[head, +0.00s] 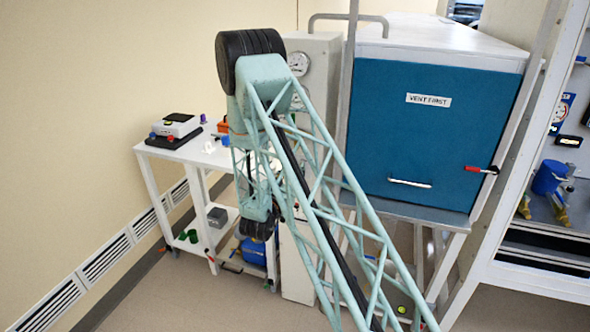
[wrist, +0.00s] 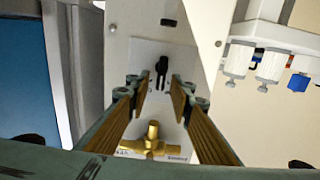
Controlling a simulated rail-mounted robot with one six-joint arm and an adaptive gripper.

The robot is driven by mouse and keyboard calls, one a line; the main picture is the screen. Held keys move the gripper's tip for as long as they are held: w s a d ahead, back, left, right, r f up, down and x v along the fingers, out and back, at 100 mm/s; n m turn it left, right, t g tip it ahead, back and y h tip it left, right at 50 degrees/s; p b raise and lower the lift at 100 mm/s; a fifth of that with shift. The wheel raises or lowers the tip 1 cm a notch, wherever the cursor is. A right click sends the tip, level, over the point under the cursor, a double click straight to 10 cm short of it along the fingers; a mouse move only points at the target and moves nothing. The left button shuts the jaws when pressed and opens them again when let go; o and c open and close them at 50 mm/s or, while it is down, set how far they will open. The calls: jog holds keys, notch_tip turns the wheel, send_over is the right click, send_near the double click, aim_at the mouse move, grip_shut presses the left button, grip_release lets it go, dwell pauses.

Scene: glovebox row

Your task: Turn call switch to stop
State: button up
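A small black switch (wrist: 161,68) with a narrow upright handle sits on a light plate (wrist: 150,50) on a white panel in the wrist view. It appears to be the call switch; I cannot read markings beside it. My gripper (wrist: 160,88) is open and empty. Its two fingers stand left and right of the switch's line, seemingly short of the panel; whether they touch it I cannot tell. In the head view my gripper (head: 257,228) hangs low in front of the grey-white cabinet, and the switch is hidden there.
A brass valve (wrist: 152,141) sits below the switch, between the fingers. White fittings (wrist: 255,65) are at right. In the head view, a blue-fronted glovebox (head: 430,140) stands right of the cabinet (head: 313,60), and a white cart (head: 190,150) stands left.

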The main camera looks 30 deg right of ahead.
jog(key=shift+c, duration=0.3)
grip_shut()
jog(key=shift+w+n, duration=0.1)
jog(key=shift+n, duration=0.3)
jog(key=shift+w+a+f+n+b, duration=0.1)
jog(key=shift+n+b, duration=0.1)
jog(key=shift+n, duration=0.65)
jog(key=shift+w+a+n+b, duration=0.1)
jog(key=shift+w+n+b, duration=0.1)
jog(key=shift+n, duration=0.6)
jog(key=shift+w+a+f+n+b, duration=0.1)
jog(key=shift+n+b, duration=0.1)
jog(key=shift+n, duration=0.65)
jog(key=shift+o, duration=0.3)
grip_release()
jog(key=shift+s+a, duration=0.1)
jog(key=shift+a, duration=0.05)
